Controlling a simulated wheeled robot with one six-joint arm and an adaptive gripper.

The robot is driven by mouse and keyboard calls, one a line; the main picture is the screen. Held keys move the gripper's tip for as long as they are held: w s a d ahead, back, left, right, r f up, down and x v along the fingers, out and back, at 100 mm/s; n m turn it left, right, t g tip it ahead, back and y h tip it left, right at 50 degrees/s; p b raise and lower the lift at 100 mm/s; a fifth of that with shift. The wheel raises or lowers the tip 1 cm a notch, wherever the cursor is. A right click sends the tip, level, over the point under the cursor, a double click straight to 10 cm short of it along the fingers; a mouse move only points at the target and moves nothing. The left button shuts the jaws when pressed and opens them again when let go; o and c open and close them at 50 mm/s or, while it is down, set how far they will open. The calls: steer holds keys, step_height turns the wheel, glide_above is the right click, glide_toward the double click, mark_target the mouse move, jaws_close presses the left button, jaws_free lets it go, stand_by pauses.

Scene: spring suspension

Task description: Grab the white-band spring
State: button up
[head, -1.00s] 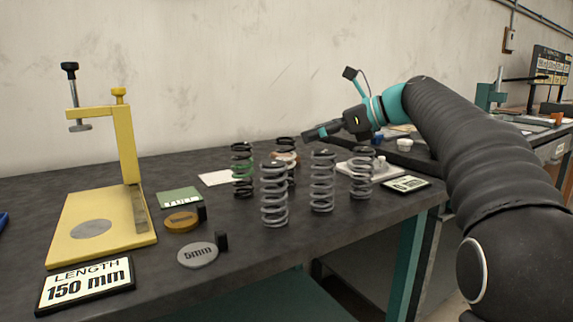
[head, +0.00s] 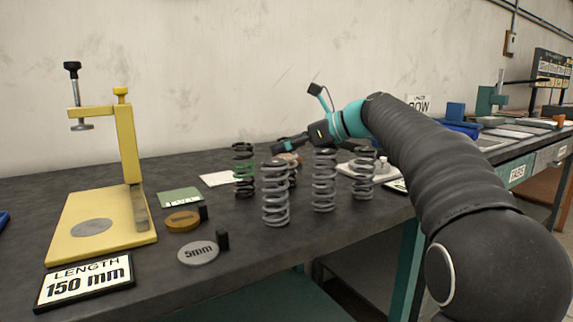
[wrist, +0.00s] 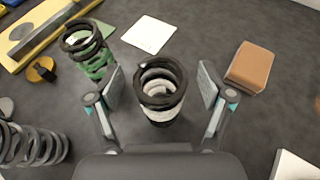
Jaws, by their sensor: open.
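The white-band spring (wrist: 162,112) is a dark coil with a pale band, upright on the bench in the middle of the wrist view. In the head view, a dark spring behind the front grey one (head: 293,172) appears to be it, partly hidden by my gripper and the grey spring. My gripper (wrist: 161,86) is open, with one finger on each side of the spring and a visible gap to both. In the head view my gripper (head: 284,146) is at the height of the spring's top.
A green-band spring (wrist: 90,55) stands close to the left finger. Several grey springs (head: 275,195) stand in front and to the right. A brown block (wrist: 250,66) lies right of my gripper. A yellow press (head: 130,150) stands at the left.

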steer(key=c, duration=1.4)
steer(key=shift+c, duration=0.3)
steer(key=shift+r, duration=0.15)
